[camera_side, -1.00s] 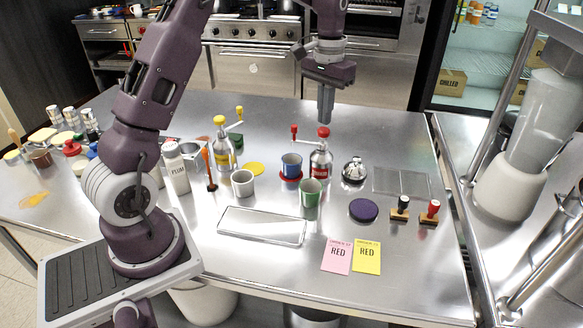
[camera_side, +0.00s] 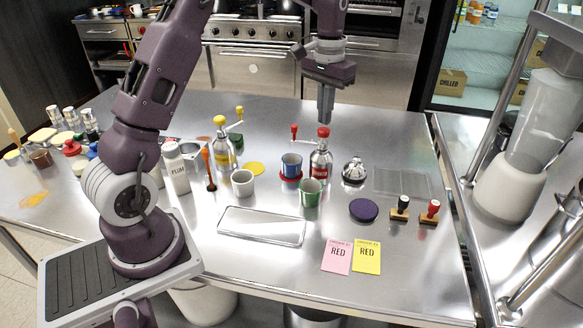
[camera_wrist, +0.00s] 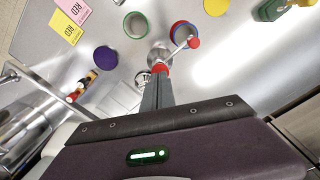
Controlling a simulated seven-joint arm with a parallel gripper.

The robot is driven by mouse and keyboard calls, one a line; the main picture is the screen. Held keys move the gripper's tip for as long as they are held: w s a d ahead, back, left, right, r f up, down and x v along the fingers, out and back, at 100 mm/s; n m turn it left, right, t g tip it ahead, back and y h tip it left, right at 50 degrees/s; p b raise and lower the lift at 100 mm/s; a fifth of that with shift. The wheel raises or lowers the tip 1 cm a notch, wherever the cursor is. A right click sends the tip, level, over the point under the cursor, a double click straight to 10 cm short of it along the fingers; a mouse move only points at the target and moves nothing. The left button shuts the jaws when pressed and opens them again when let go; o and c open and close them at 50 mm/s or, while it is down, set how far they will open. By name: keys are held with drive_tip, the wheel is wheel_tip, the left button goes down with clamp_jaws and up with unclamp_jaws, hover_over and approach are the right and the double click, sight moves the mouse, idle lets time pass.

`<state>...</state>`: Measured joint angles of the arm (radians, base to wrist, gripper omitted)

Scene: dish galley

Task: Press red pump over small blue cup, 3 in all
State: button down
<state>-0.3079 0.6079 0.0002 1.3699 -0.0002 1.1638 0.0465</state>
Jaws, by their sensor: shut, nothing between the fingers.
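The red pump bottle (camera_side: 321,166) stands upright on the steel table, with a red cap (camera_side: 323,132) on top. Its spout, tipped with a red knob (camera_side: 294,130), points left above the small blue cup (camera_side: 291,166). The blue cup stands upright on a red disc (camera_side: 290,178). In the wrist view, the blue cup (camera_wrist: 183,32) shows beside the spout's red tip (camera_wrist: 194,42). My gripper (camera_side: 325,121) is shut and empty, pointing down just over the red cap. I cannot tell whether the fingertips touch it. The cup's contents are unclear.
A green cup (camera_side: 310,198) and a bell (camera_side: 354,170) stand close to the red pump. A pale cup (camera_side: 243,183), a yellow-topped pump (camera_side: 223,150) and a PLUM bottle (camera_side: 176,170) are left. A tray (camera_side: 262,226) and order cards (camera_side: 337,256) lie in front.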

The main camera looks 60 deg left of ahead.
sight(323, 129)
drive_tip(key=shift+f, duration=1.5)
drive_tip(key=shift+r, duration=1.5)
drive_tip(key=shift+f, duration=1.5)
drive_tip(key=shift+r, duration=1.5)
